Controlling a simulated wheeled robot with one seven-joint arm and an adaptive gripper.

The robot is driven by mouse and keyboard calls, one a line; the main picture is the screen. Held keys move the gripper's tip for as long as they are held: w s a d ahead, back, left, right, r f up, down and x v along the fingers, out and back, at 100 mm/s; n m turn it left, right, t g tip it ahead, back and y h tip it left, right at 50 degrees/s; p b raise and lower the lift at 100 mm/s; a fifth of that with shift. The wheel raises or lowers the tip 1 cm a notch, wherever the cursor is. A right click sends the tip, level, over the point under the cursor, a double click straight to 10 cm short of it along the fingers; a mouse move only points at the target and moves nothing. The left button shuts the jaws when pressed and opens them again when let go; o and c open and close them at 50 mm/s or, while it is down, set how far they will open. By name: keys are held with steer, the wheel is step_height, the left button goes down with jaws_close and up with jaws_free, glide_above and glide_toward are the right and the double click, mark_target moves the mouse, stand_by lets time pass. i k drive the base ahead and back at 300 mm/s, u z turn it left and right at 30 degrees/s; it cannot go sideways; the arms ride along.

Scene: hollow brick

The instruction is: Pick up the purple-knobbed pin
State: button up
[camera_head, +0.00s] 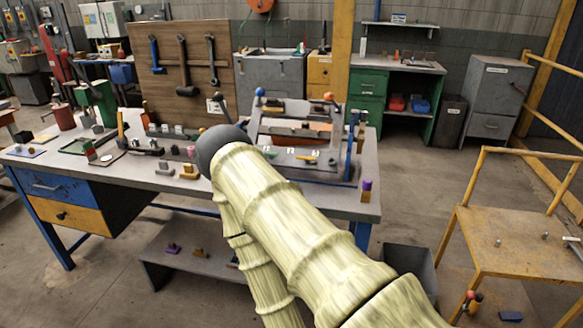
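A small upright piece with a purple top (367,185) and a yellowish-brown lower part stands at the right front corner of the workbench (345,203). It looks like the purple-knobbed pin, but it is too small to be sure. My pale, bamboo-textured arm crosses the middle of the view and ends in a dark round part over the bench. I cannot make out any gripper fingers. My arm hides part of the bench's front and middle.
A framed fixture (300,135) with blue and orange knobs stands on the bench, left of the purple-topped piece. Small parts crowd the bench's left. A yellow railed table (520,245) stands right, with a grey bin (410,262) nearer the bench.

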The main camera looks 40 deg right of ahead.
mark_target(367, 183)
steer(key=z, duration=1.15)
steer(key=k, duration=0.6)
steer(key=u, duration=0.9)
steer(key=i, duration=0.75)
steer(key=z, duration=0.65)
steer(key=i, duration=0.65)
steer(key=z, duration=0.7)
